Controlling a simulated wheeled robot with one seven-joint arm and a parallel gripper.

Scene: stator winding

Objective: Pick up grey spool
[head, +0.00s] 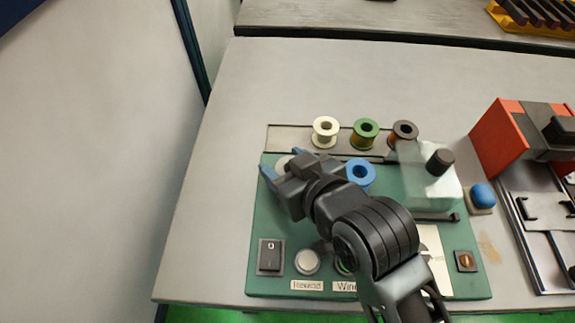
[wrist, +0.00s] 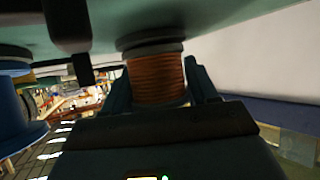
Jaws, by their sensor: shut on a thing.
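The grey spool (wrist: 157,78), with dark grey flanges and copper-coloured wire, stands between my gripper's fingers in the wrist view. My gripper (head: 283,163) is shut on it, one finger on each side. In the head view my gripper is over the upper left of the green board, and the spool is mostly hidden by it; only a pale bit of rim (head: 282,161) shows. In the wrist view the spool's far flange is at or very near the green board's surface (wrist: 225,22); I cannot tell if they touch.
A blue spool (head: 361,172) stands close to the right of my gripper. White (head: 325,131), green (head: 364,133) and dark (head: 403,133) spools stand in a row behind. A clear-covered block with a black knob (head: 440,162) is right. The grey table (head: 215,215) is free on the left.

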